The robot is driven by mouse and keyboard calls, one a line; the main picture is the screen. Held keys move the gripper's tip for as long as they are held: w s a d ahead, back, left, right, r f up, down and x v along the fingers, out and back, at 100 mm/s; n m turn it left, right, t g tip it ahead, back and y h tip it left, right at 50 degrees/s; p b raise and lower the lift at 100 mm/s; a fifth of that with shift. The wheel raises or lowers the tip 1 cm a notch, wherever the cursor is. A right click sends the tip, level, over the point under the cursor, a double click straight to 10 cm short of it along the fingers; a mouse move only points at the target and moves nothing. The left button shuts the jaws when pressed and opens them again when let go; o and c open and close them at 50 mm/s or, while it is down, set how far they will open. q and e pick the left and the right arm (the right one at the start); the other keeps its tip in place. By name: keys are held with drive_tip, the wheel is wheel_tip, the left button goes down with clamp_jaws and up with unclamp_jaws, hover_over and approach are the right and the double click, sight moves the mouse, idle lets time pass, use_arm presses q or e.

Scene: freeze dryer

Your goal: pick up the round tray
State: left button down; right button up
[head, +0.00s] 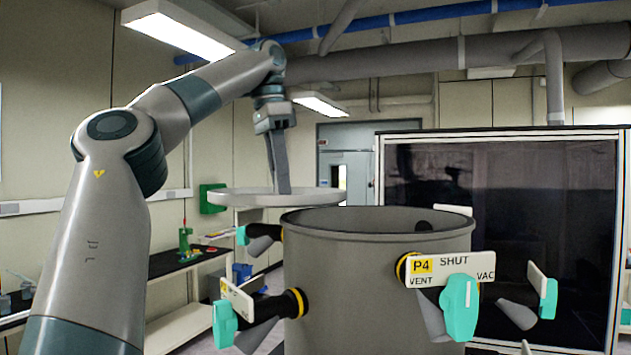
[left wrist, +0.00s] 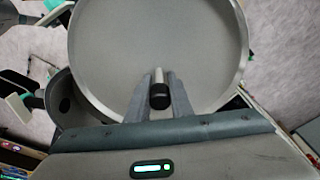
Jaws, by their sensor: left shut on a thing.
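The round tray (head: 235,198) is a shallow grey disc with a raised rim. In the head view it hangs roughly level in the air, left of the top of the grey cylindrical drum and at about its rim height. My left gripper (head: 280,188) points down over the tray and is shut on its central post. In the left wrist view the tray (left wrist: 160,45) fills the upper middle, and the left gripper's fingers (left wrist: 160,100) close around the post with a black knob (left wrist: 160,97). My right gripper is not in view.
The open-topped grey drum (head: 370,270) stands just right of the tray, with teal-handled valves (head: 460,290) sticking out around it. A dark glass-fronted cabinet (head: 500,230) is behind at right. A side bench (head: 180,265) with small items runs along the left wall.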

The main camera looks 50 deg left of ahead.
use_arm(q)
drive_tip(key=s+a, duration=0.1)
drive_tip(key=a, duration=0.2)
drive_tip(key=s+a, duration=0.2)
drive_tip(key=a, duration=0.1)
drive_tip(key=s+a, duration=0.2)
drive_tip(key=a, duration=0.2)
drive_tip(key=shift+s+f, duration=0.1)
drive_tip(key=shift+s, duration=0.1)
drive_tip(key=shift+s+a, duration=0.35)
drive_tip(key=shift+a, duration=0.15)
